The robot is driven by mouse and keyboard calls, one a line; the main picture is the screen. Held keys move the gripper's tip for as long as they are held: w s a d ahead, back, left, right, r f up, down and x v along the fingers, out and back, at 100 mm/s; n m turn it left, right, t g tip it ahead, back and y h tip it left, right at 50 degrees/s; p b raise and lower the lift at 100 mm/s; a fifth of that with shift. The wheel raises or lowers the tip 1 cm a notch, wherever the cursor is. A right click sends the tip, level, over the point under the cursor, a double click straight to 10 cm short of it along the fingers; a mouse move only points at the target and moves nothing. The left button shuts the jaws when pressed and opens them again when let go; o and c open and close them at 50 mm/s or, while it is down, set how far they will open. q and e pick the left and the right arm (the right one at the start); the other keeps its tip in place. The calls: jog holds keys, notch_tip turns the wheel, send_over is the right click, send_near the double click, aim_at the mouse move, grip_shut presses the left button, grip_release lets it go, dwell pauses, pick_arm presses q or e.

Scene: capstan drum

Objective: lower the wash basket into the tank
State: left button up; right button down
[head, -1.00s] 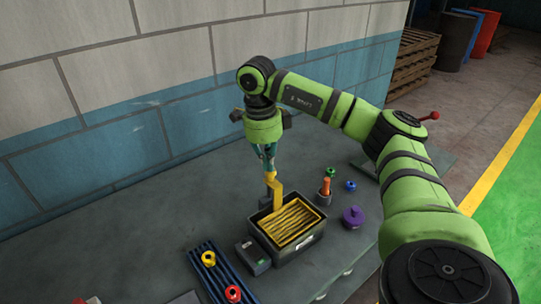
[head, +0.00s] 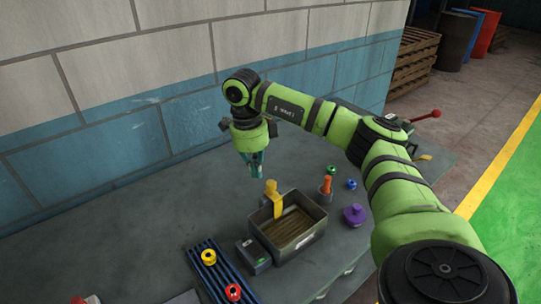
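The tank (head: 305,238) is a grey open box on the bench. The yellow wash basket is low inside it; its slats look brownish (head: 290,228) and its yellow handle (head: 276,205) stands up above the tank's back left rim. My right gripper (head: 257,174), with teal fingers, points down just above and left of the handle's top. A small gap seems to lie between them, and nothing shows in its fingers. How far apart the fingers are is too small to tell. My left gripper is out of view.
A small dark box (head: 253,254) stands left of the tank, beside a blue slatted rack (head: 219,272) with a yellow ring (head: 208,257) and a red ring (head: 233,292). A purple lidded piece (head: 355,214) and an orange-handled tool (head: 326,184) stand right. The bench behind is clear.

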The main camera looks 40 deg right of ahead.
jog(key=shift+d, duration=0.15)
notch_tip(320, 180, up, 12)
jog(key=shift+w+a, duration=0.45)
jog(key=shift+f, duration=0.1)
dwell(0.6)
